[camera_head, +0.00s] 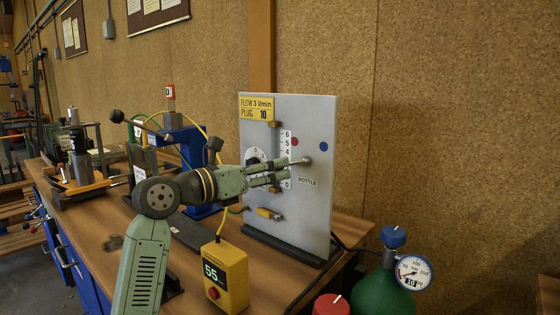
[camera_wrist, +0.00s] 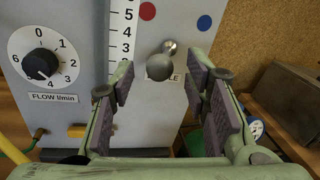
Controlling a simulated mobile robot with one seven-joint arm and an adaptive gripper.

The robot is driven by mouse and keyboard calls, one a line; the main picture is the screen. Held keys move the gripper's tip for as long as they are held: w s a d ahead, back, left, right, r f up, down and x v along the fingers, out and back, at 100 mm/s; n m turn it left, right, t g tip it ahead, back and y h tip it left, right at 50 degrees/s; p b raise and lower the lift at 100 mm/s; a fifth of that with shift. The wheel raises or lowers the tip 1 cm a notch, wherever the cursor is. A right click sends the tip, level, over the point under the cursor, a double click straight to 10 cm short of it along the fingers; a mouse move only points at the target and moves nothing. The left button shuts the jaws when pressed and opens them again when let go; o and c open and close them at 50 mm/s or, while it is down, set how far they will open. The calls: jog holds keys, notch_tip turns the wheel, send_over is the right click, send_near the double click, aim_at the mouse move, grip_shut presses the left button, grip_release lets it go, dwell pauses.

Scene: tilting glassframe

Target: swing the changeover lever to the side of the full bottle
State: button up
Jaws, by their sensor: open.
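The changeover lever (camera_head: 307,160) sticks out from the grey panel (camera_head: 322,215) above the BOTTLE label. In the wrist view its round grey knob (camera_wrist: 159,67) lies below a red dot (camera_wrist: 147,11) and a blue dot (camera_wrist: 204,22), roughly between them. My gripper (camera_head: 286,171) is open, its fingers on either side of the knob in the wrist view (camera_wrist: 159,82). I cannot tell whether they touch it. A green bottle (camera_head: 383,294) has a blue cap and a gauge (camera_head: 413,272); its needle is too small to read surely. A red-topped item (camera_head: 331,305) is cut off at the bottom.
A flow dial (camera_wrist: 42,56) and a scale (camera_wrist: 122,35) sit left of the lever. A yellow meter (camera_head: 225,275) reading 55 stands on the bench before the panel. A blue stand and a clutter of fixtures fill the left.

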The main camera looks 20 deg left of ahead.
jog(key=shift+x, duration=1.4)
jog(key=shift+c, duration=0.2)
grip_shut()
